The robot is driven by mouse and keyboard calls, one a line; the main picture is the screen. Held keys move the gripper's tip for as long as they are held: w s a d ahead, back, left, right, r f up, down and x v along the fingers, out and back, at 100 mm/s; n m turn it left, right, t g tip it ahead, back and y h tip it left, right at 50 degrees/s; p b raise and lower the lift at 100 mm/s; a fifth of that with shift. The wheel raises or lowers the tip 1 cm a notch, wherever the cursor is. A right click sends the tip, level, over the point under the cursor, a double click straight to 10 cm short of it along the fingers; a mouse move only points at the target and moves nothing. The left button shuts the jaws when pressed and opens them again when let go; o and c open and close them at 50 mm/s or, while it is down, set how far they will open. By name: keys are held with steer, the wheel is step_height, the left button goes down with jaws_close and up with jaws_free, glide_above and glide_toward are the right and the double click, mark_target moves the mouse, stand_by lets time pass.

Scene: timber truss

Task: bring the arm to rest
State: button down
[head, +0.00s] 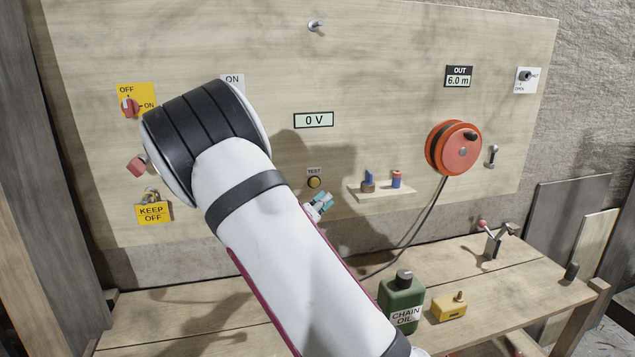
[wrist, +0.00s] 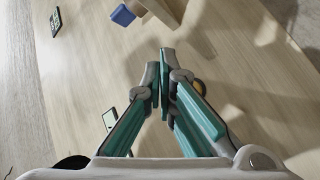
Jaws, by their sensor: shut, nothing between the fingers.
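My arm crosses the head view from the bottom centre up to the left, in front of the wooden panel (head: 390,60). My gripper (head: 321,205) shows only as small teal fingers beside the arm, just below the yellow-ringed TEST button (head: 314,182). In the wrist view my gripper (wrist: 166,72) has its teal fingers together, with nothing between them. The panel's bare wood (wrist: 240,110) lies behind the fingers. A yellow edge, perhaps the TEST button (wrist: 199,84), shows beside the right finger. Whether the fingers touch the panel cannot be told.
The "0 V" display (head: 313,120) is above the button. A small shelf (head: 380,192) and an orange reel (head: 455,148) with hanging cable are to the right. A green chain oil can (head: 402,302) and yellow container (head: 449,307) stand on the bench (head: 520,305). A red-handled switch (head: 130,107) is left.

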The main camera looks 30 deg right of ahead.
stand_by(0.5)
steer(key=a+r+t+y, duration=0.3)
steer(key=a+r+y, duration=0.3)
steer(key=a+y, duration=0.7)
steer(key=s+a+r+n+g+y+b, duration=0.15)
steer(key=s+a+r+y, duration=0.3)
steer(key=s+a, duration=0.55)
steer(key=s+d+f+n+g, duration=0.1)
steer(key=s+g, duration=0.3)
steer(key=s, duration=1.9)
steer(key=shift+s+d+f+g+h, duration=0.3)
steer(key=shift+d+f+g+h, duration=0.05)
steer(key=shift+d+f+h, duration=0.15)
